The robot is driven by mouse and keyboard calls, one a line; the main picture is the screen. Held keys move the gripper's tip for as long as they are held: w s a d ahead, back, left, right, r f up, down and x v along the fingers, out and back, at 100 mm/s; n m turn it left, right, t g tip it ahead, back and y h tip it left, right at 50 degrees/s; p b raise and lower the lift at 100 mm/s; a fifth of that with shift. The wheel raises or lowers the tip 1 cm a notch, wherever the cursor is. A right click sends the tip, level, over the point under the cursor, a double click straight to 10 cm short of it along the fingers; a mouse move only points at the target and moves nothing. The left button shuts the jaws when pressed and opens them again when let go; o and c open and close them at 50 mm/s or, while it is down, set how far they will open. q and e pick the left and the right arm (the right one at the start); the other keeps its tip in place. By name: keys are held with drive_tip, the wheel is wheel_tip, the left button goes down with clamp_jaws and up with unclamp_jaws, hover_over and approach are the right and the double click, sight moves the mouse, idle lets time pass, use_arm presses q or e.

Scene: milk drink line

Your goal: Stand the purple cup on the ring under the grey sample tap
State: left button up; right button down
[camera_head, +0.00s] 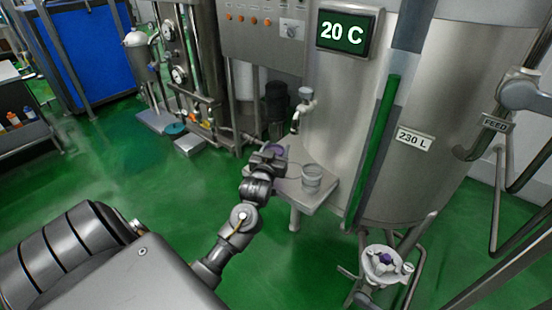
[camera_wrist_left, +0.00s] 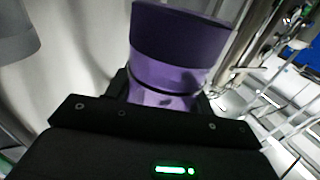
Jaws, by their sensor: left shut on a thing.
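The purple cup is in my left gripper (camera_head: 268,160), just above a small metal shelf (camera_head: 318,197) on the tank's front. A bit of the cup (camera_head: 277,148) shows past the fingers in the head view. In the left wrist view the purple cup (camera_wrist_left: 178,45) fills the upper middle, and the black gripper (camera_wrist_left: 160,103) is shut on its lower part. The grey sample tap (camera_head: 304,108) sticks out of the tank above the shelf, up and right of the cup. My right gripper is not in view.
The large steel tank (camera_head: 440,90) rises behind, with a green level gauge (camera_head: 373,150). Pipes and gauges (camera_head: 180,75) stand to the left. Green floor (camera_head: 120,170) is open at left.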

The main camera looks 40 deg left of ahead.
use_arm(q)
drive_tip(key=s+r, duration=0.1)
drive_tip(key=s+d+r, duration=0.1)
drive_tip(key=r, duration=0.1)
drive_tip(key=s+d+r, duration=0.1)
drive_tip(key=shift+d+r, duration=0.15)
drive_tip(key=shift+d, duration=0.05)
drive_tip(key=s+d+r, duration=0.4)
drive_tip(key=s+d, duration=0.1)
drive_tip(key=s, duration=0.2)
drive_tip(key=s+d+f+m+t+h, duration=0.1)
drive_tip(key=d+m+h, duration=0.3)
drive_tip(key=d, duration=1.2)
drive_tip(key=h, duration=0.3)
drive_tip(key=shift+s+m+t+p, duration=0.15)
drive_tip(key=shift+m+t+p, duration=0.15)
drive_tip(key=shift+p, duration=0.1)
